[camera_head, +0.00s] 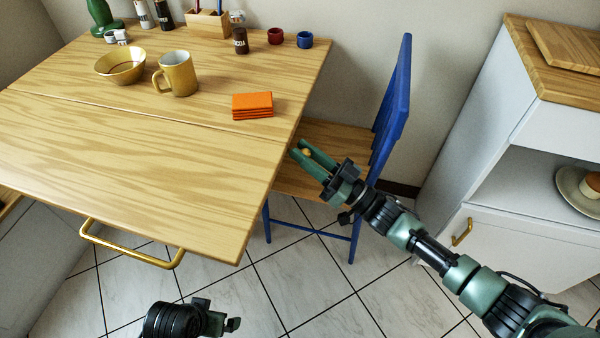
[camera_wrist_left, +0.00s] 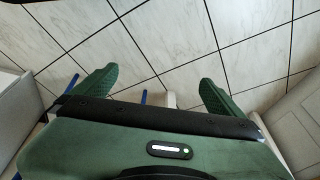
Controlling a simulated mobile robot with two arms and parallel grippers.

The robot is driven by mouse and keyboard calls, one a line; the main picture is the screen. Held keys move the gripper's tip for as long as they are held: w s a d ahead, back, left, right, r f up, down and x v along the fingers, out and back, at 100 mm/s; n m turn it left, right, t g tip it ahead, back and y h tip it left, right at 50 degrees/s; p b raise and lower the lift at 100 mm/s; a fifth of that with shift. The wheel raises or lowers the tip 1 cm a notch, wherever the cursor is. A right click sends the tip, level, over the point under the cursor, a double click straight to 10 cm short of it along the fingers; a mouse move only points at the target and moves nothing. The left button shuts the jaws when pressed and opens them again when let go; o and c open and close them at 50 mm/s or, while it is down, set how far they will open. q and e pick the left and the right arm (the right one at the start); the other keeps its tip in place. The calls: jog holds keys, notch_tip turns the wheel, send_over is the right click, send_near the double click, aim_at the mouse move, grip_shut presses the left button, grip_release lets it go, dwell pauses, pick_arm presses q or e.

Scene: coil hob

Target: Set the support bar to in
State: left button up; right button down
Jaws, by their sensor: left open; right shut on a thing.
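My right gripper (camera_head: 302,151) is at the right edge of the wooden table (camera_head: 130,160), beside the chair. It is shut on a small round yellowish knob (camera_head: 306,152), which looks like the end of the support bar. The rest of the bar is hidden, so I cannot tell how far it is out. My left gripper (camera_head: 235,323) is low, in front of the table and above the floor. In the left wrist view its two green fingers (camera_wrist_left: 157,88) are wide apart with nothing between them.
A blue chair (camera_head: 392,100) stands right of the table, under my right gripper. On the table are a bowl (camera_head: 120,66), a mug (camera_head: 178,75) and orange cloths (camera_head: 252,105). A white cabinet (camera_head: 500,190) stands right.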

pick_arm(q)
jog(key=b+v, duration=0.1)
jog(key=v, duration=0.6)
jog(key=shift+w, duration=0.35)
pick_arm(e)
jog(key=shift+w+d, duration=0.3)
jog(key=shift+w, duration=0.55)
jog(key=shift+w+d, duration=0.3)
jog(key=shift+w, duration=0.5)
jog(key=shift+r, duration=0.1)
jog(key=c, duration=1.5)
grip_release()
jog(key=shift+o, duration=0.2)
jog(key=shift+w, duration=0.1)
pick_arm(q)
jog(key=shift+a, duration=0.1)
